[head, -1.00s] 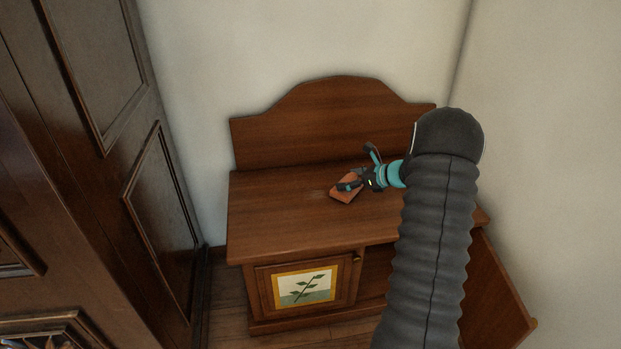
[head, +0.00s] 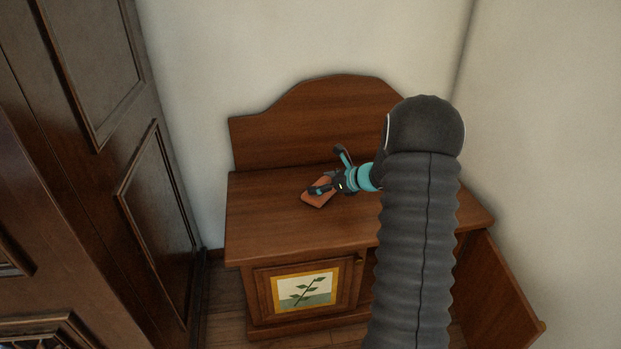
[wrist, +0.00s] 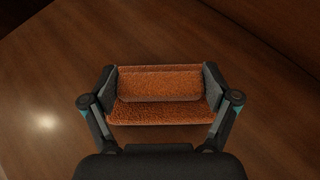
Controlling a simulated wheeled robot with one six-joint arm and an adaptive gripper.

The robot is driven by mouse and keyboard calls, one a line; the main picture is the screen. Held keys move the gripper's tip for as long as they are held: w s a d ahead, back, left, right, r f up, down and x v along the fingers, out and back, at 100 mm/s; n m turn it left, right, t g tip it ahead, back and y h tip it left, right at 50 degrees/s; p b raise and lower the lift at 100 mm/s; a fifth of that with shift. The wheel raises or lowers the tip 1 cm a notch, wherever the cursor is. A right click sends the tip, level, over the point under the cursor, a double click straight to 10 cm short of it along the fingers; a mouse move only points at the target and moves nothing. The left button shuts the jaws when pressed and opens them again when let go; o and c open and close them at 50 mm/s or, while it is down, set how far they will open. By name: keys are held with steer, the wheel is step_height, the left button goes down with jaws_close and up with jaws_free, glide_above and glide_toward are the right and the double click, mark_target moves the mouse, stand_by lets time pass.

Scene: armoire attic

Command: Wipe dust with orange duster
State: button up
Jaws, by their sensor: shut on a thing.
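The orange duster (head: 318,199) is a small block with a fuzzy orange surface, low at the wooden cabinet top (head: 290,232). My gripper (head: 326,189) is shut on it from the right side in the head view. In the wrist view the duster (wrist: 158,97) sits between both fingers of my gripper (wrist: 160,92), which press on its two ends. Whether its underside touches the wood is hidden. I cannot make out any dust on the cabinet top; a pale shiny spot (wrist: 45,121) shows on the wood in the wrist view.
A curved backboard (head: 300,125) rises behind the cabinet top. Below, a door with a leaf picture (head: 304,290) is shut, and another door (head: 505,295) hangs open at the right. A dark armoire (head: 150,190) stands left. The top left of the duster is clear.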

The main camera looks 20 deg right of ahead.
steer(key=shift+w+a+f+b, duration=0.15)
steer(key=shift+a+b, duration=0.15)
steer(key=shift+a, duration=0.65)
steer(key=shift+w+a+r+b, duration=0.15)
steer(key=shift+a+b, duration=0.15)
steer(key=shift+a, duration=0.65)
step_height(320, 180, up, 8)
steer(key=p, duration=0.5)
